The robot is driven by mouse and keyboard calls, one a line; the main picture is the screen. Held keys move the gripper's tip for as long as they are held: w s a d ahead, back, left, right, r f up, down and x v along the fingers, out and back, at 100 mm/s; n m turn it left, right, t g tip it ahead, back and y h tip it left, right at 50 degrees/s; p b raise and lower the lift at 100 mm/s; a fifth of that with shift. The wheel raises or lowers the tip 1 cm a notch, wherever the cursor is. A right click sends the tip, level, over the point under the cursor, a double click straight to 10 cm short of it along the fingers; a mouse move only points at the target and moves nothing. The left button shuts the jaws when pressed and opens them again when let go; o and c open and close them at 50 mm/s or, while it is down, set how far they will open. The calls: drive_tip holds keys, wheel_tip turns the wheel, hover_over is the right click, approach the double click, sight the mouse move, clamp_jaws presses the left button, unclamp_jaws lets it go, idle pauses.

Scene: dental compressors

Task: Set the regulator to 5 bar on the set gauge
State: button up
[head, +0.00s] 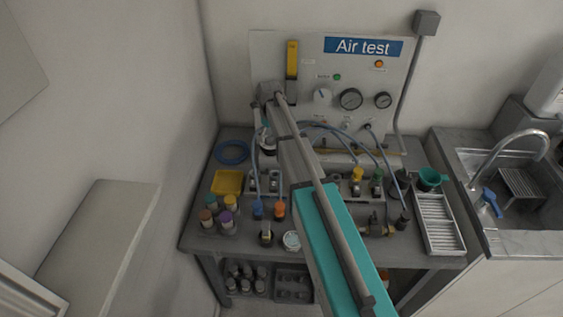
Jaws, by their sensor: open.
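My arm reaches across the bench to the panel's left side. My gripper (265,145) hangs below the wrist, left of the knob and apart from it. It is open; its fingertips are small and partly hidden.
Blue hoses (370,140) loop from the panel to the bench fittings. A yellow tray (227,183), coloured-cap bottles (227,217) and a blue coil (233,151) stand at left. A white slotted tray (438,222) and a green cup (430,179) are at right, beside the sink (510,165).

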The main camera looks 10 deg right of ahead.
sight(271, 136)
drive_tip(key=n, duration=0.4)
drive_tip(key=shift+n, duration=0.4)
drive_tip(key=n, duration=0.4)
drive_tip(key=shift+n, duration=0.3)
drive_tip(key=n, duration=2.6)
drive_tip(key=shift+n, duration=0.4)
wheel_tip(271, 136, up, 14)
drive_tip(key=p, duration=1.4)
drive_tip(key=s+f+m+b, duration=0.2)
drive_tip(key=s+f+b, duration=0.3)
drive_tip(key=s, duration=0.5)
drive_tip(key=s+f+m+b, duration=0.2)
drive_tip(key=s+f+b, duration=0.4)
drive_tip(key=s, duration=0.4)
drive_tip(key=shift+s, duration=0.3)
